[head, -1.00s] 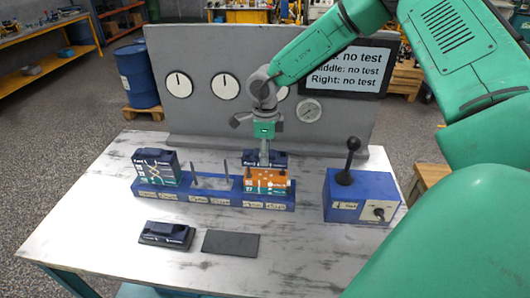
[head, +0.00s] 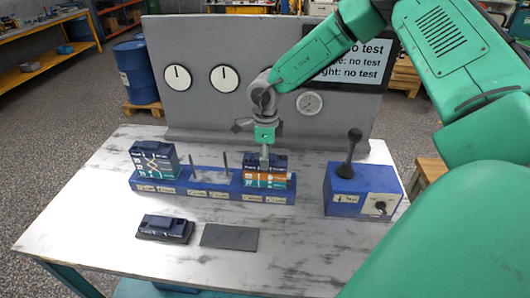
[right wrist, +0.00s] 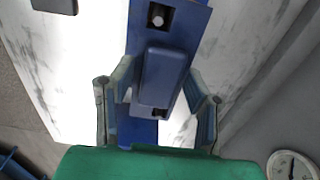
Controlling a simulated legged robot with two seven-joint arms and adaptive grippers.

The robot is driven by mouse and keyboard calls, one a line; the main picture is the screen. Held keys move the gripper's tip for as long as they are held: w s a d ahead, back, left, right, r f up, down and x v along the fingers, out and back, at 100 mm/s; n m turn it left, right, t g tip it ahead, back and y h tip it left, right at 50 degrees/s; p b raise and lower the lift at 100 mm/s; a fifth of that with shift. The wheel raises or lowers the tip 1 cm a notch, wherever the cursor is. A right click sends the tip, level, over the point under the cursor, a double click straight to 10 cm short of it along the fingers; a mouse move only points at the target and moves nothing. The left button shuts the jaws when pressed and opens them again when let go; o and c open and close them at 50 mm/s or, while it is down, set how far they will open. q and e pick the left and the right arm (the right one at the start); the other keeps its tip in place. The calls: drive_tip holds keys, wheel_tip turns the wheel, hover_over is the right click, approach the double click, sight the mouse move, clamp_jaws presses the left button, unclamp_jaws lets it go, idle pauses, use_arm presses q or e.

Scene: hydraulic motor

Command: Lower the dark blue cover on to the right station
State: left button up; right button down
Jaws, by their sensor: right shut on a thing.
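The dark blue cover (head: 279,161) is in my right gripper (head: 264,154), directly over the orange and teal stack (head: 264,180) at the right station of the blue base (head: 212,190). It looks level and lined up with the stack; I cannot tell whether it is fully seated. In the right wrist view my right gripper (right wrist: 158,105) has its two fingers on either side of the raised middle of the cover (right wrist: 163,72). The stack below is mostly hidden by the cover there. My left gripper is not in view.
A stack with a dark blue top (head: 153,158) stands at the left station. Upright pins (head: 225,163) stand at the middle station. Another dark blue part (head: 165,229) and a dark mat (head: 230,237) lie in front. A blue lever box (head: 360,190) stands to the right.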

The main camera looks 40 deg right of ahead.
drive_tip(key=shift+f, duration=0.5)
idle(0.3)
drive_tip(key=c, duration=0.8)
unclamp_jaws()
drive_tip(key=shift+o, duration=0.2)
wheel_tip(320, 180, up, 12)
drive_tip(key=shift+d+f, duration=0.1)
